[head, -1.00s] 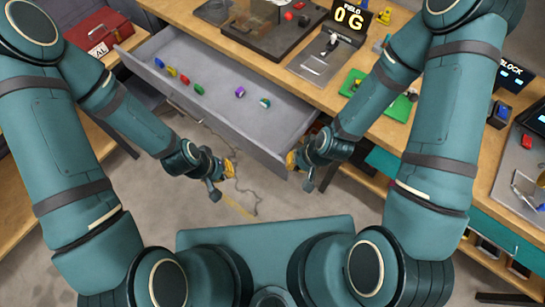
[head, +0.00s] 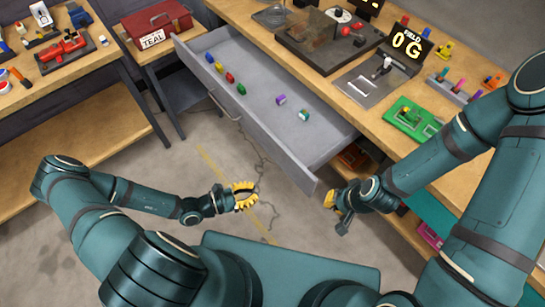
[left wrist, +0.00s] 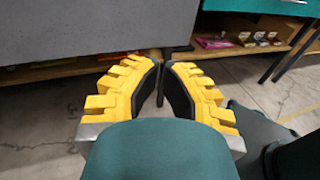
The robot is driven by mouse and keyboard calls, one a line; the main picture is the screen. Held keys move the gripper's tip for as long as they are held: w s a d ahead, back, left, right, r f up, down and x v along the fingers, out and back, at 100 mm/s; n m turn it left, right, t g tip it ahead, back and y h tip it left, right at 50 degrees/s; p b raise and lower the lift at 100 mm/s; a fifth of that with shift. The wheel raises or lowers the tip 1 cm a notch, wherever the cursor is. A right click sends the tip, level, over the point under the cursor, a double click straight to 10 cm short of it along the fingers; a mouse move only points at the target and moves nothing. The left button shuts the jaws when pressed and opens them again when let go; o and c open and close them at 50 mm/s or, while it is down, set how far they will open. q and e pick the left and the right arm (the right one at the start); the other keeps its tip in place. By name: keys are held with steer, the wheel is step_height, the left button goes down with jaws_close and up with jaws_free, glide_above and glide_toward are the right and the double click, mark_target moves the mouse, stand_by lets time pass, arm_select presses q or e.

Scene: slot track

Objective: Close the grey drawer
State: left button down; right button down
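The grey drawer (head: 262,130) is pulled well out from under the wooden workbench, with several small coloured pieces inside. Its handle (head: 226,108) is on the front panel. My left gripper (head: 255,197) is in front of the drawer and apart from it. In the left wrist view its yellow fingers (left wrist: 163,68) lean towards each other with a narrow gap and nothing between them. The grey panel (left wrist: 70,30) fills that view's upper left. My right gripper (head: 328,202) is just off the drawer's near right corner, and its finger gap is hidden.
The workbench (head: 235,12) carries a dark board (head: 315,50), a green board (head: 412,118) and a sign (head: 410,46). A red toolbox (head: 157,24) stands on a side table left of the drawer. Clear floor (head: 185,165) lies before the drawer.

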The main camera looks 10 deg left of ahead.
arm_select(q)
steer(key=w+a+n+t+y, duration=0.2)
steer(key=a+n+t+y, duration=0.1)
steer(key=a+n+t, duration=0.15)
steer(key=b, duration=0.1)
glide_toward(276, 156)
steer(key=x, duration=0.8)
steer(key=shift+d+r, duration=0.15)
steer(key=shift+r, duration=0.05)
arm_select(e)
steer(key=shift+s+f, duration=0.15)
steer(key=shift+f, duration=0.25)
arm_select(q)
steer(key=shift+w, duration=0.2)
arm_select(e)
steer(key=shift+d, duration=0.15)
